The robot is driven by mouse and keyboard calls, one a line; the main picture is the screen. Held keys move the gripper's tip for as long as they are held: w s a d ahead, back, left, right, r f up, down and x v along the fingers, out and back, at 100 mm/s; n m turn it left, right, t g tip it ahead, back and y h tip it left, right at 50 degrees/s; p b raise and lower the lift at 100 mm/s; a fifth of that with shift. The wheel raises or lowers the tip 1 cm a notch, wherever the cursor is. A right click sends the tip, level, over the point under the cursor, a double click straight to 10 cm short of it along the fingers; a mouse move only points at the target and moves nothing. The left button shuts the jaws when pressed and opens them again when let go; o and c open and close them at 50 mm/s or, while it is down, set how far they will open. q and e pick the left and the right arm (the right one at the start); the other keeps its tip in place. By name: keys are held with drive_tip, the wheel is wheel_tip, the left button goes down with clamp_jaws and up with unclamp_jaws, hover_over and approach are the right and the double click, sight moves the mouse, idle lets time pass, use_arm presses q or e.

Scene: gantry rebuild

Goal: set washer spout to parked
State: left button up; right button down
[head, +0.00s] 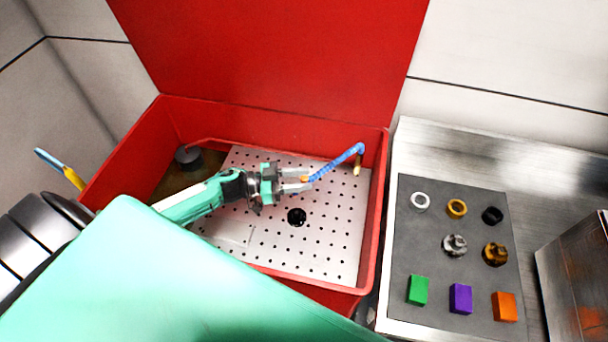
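The washer is a red open tub (374,225) with its red lid (270,50) raised and a perforated metal plate (330,235) inside. The spout (335,165) is a blue segmented arm with a brass-coloured nozzle (358,168) bent downward at its right end, over the plate's right back part. My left gripper (305,180) reaches in from the left. Its two fingers lie on either side of the spout's orange left end. I cannot tell whether they press on it. My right gripper is not in view.
A dark round drain hole (297,217) and a grey cylinder (188,156) show in the tub. A blue and yellow tool (60,168) stands at the left. On the right bench (440,150), a dark mat (425,240) carries rings, fittings and coloured blocks beside a metal box (580,270).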

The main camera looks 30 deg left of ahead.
use_arm(q)
drive_tip(key=shift+w+d, duration=0.4)
drive_tip(key=shift+d, duration=0.1)
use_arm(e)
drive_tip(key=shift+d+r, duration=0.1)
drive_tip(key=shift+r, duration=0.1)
use_arm(q)
clamp_jaws()
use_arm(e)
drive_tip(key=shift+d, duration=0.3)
use_arm(q)
drive_tip(key=shift+a, duration=0.1)
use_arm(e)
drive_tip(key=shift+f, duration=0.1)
